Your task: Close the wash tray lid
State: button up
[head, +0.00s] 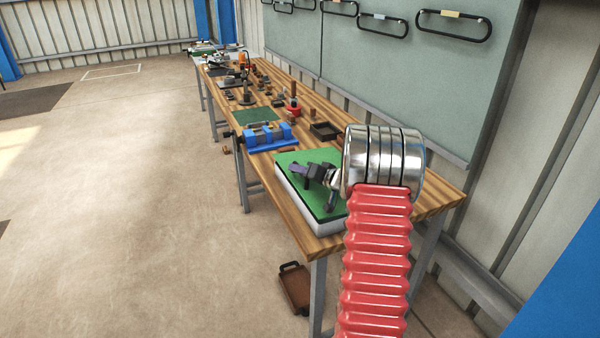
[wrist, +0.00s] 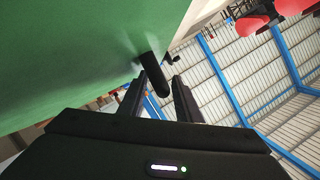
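The wash tray (head: 292,207) is a white box at the near end of the wooden bench. Its green lid (head: 290,160) lies over it in the head view; I cannot tell whether it is fully down. My gripper (head: 303,168) is over the lid, with the arm partly covering the tray's right side. In the wrist view the green lid (wrist: 70,50) fills the upper left. A black handle (wrist: 152,70) sticks out from it. My gripper (wrist: 159,78) is open there, its fingers apart on either side of the handle's end. Contact cannot be made out.
A blue vise (head: 268,137) and a dark open tray (head: 325,131) stand behind the wash tray on the bench (head: 430,198). Small tools crowd the bench farther back. A brown tray (head: 295,286) is low beneath the bench. The floor at left is clear.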

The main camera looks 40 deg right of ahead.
jog(key=shift+c, duration=0.7)
grip_shut()
